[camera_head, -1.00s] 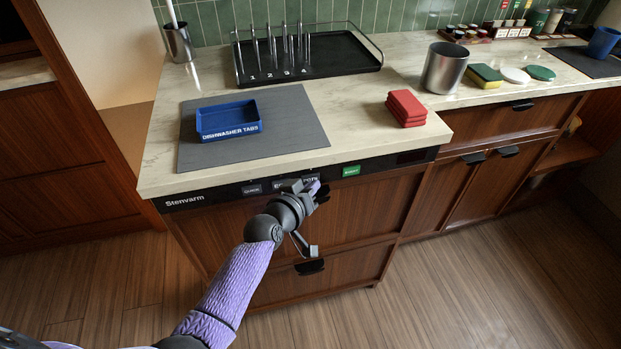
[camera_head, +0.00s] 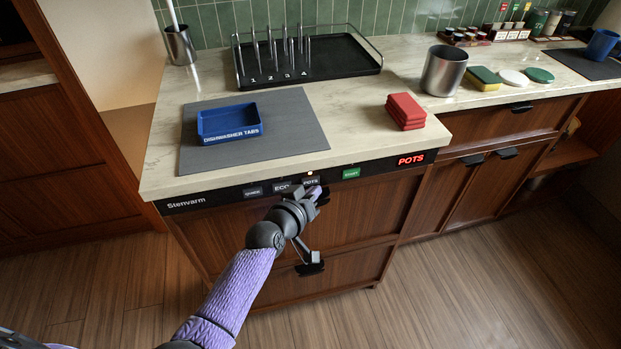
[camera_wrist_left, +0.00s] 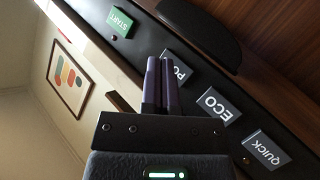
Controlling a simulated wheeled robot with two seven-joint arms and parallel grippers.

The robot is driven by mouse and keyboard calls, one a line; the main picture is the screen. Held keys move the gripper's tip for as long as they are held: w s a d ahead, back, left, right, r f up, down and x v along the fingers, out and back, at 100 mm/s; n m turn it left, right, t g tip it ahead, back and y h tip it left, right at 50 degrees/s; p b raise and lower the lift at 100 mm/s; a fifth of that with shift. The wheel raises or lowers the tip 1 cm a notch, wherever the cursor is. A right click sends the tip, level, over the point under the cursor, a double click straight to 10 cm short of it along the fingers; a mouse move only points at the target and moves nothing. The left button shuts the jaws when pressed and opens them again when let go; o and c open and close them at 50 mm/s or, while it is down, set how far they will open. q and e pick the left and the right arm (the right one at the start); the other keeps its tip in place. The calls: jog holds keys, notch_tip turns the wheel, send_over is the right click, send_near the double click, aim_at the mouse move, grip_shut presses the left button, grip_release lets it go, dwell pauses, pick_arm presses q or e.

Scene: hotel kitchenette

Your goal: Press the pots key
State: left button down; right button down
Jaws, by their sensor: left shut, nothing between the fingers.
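The dishwasher panel (camera_head: 228,195) runs along the front edge under the counter. In the left wrist view the pots key (camera_wrist_left: 178,68) is partly hidden by my fingers. A red POTS display (camera_head: 411,160) glows at the right end of the panel. My left gripper (camera_head: 320,192) is shut and empty, with its fingertips just below and beside the pots key; I cannot tell whether they touch it. It also shows in the left wrist view (camera_wrist_left: 162,66). My right gripper is not in view.
On the panel are the quick key (camera_head: 253,191), the eco key (camera_head: 282,187) and the green start key (camera_head: 351,173). A drawer handle (camera_head: 310,268) is below.

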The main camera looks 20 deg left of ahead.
pick_arm(q)
jog(key=shift+s, duration=0.1)
